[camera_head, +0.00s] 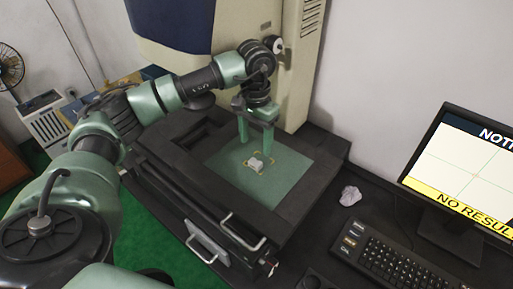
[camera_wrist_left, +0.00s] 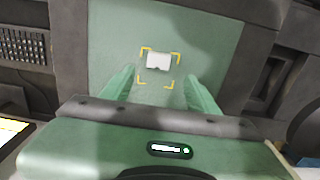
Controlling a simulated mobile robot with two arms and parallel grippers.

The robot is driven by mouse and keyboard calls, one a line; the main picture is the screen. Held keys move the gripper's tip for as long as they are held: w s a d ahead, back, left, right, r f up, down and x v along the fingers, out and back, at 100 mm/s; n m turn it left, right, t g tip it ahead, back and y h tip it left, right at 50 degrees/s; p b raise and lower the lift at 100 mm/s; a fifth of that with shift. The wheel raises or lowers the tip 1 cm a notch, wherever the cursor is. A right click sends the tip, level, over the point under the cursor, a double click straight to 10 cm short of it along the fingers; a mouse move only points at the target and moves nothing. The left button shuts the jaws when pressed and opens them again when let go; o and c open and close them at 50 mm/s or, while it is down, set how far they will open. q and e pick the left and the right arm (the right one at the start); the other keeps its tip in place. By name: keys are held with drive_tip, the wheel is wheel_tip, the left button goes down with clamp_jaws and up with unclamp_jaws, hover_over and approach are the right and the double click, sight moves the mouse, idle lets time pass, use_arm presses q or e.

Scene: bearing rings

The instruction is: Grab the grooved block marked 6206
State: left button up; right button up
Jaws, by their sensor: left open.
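A small whitish block (camera_head: 256,163) lies on the green plate (camera_head: 285,170) of the machine, inside yellow corner marks. In the left wrist view the block (camera_wrist_left: 158,61) sits in the upper part of the marked square, with a small dark notch on its lower edge. No 6206 marking can be read. My left gripper (camera_head: 256,137) is open and empty, its two green fingers pointing down above the plate, just behind the block. In the left wrist view its fingers (camera_wrist_left: 158,90) stand apart on either side, short of the block. My right gripper is not in view.
A dark raised frame (camera_head: 185,158) surrounds the plate. The machine's pale column (camera_head: 300,65) rises behind it. A crumpled pale object (camera_head: 350,195), a keyboard (camera_head: 388,262) and a monitor (camera_head: 465,165) reading NO RESULT are on the right. The plate around the block is clear.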

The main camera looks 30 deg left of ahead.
sight(255, 161)
use_arm(q)
drive_tip(key=shift+w+a, duration=0.1)
drive_tip(key=shift+w, duration=0.05)
drive_tip(key=shift+f+p, duration=0.3)
drive_tip(key=shift+s+d+f+p, duration=0.2)
drive_tip(key=shift+s+f+p, duration=0.15)
drive_tip(key=shift+f+p, duration=0.15)
drive_tip(key=shift+s+d+f+p, duration=0.2)
drive_tip(key=shift+s+f+p, duration=0.2)
drive_tip(key=shift+f, duration=0.2)
drive_tip(key=f, duration=0.1)
drive_tip(key=f+p, duration=0.1)
drive_tip(key=f, duration=0.1)
drive_tip(key=shift+w+a, duration=0.15)
drive_tip(key=shift+w, duration=0.05)
drive_tip(key=shift+w+f, duration=0.1)
drive_tip(key=shift+f, duration=0.55)
drive_tip(key=c, duration=0.9)
clamp_jaws()
drive_tip(key=shift+r, duration=0.1)
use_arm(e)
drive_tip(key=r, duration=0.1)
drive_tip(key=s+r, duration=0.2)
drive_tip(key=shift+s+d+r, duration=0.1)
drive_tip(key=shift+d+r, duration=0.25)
